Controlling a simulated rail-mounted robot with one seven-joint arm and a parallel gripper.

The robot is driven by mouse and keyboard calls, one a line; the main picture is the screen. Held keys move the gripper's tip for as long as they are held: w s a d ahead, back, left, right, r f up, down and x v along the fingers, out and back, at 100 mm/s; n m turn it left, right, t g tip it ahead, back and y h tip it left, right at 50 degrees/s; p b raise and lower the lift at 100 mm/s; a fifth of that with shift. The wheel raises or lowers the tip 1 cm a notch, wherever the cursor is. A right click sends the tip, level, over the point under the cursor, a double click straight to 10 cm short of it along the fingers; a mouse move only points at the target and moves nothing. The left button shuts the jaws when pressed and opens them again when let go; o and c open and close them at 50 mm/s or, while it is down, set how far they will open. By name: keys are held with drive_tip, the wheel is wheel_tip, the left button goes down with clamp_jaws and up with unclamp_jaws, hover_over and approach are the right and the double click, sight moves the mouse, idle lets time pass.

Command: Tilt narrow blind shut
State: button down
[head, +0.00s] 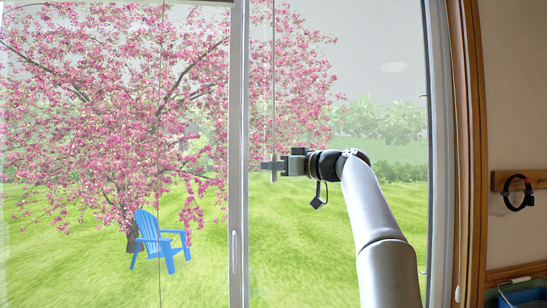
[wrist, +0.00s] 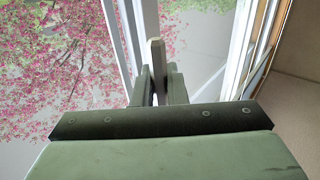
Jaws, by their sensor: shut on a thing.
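A thin vertical wand (head: 273,90) hangs in front of the narrow right-hand window pane in the head view. My gripper (head: 272,165) reaches in from the right at the wand's lower part. In the wrist view a flat, pale brown piece (wrist: 157,55), apparently the wand's end, stands between the fingers of my gripper (wrist: 158,88), which is shut on it. The blind's slats cannot be made out; the garden shows clearly through the pane.
A grey window post (head: 238,150) with a handle stands left of my gripper. A second thin line (head: 160,100) hangs over the wide pane. A wooden frame (head: 468,150) and a rack with a black ring (head: 519,193) are at the right.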

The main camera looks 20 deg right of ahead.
drive_tip(key=shift+r+n+g+y+p, duration=0.15)
drive_tip(key=shift+n+g+y+p, duration=0.65)
drive_tip(key=shift+y+p, duration=0.4)
drive_tip(key=shift+n+g+y+p, duration=0.3)
drive_tip(key=shift+p, duration=0.15)
drive_tip(key=shift+f, duration=0.2)
drive_tip(key=c, duration=1.6)
unclamp_jaws()
drive_tip(key=shift+o, duration=0.2)
drive_tip(key=v, duration=1.7)
drive_tip(key=shift+d, duration=0.35)
